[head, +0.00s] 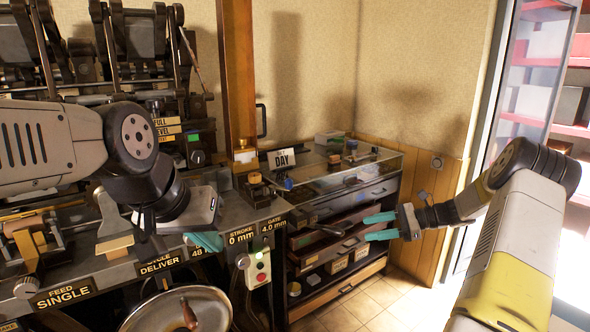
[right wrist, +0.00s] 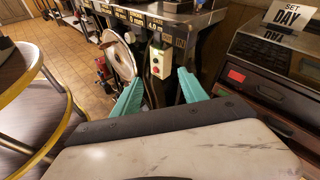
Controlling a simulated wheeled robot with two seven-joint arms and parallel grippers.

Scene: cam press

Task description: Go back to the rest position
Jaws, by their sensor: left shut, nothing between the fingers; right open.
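The press bench carries a handwheel (head: 180,310), a FEED SINGLE label (head: 62,295) and the button box (head: 257,270). A DAY sign (head: 281,158) stands at the glass-topped cabinet. In the right wrist view a round table (right wrist: 22,75) is at left. Tiled floor (head: 400,290) is free at lower right.

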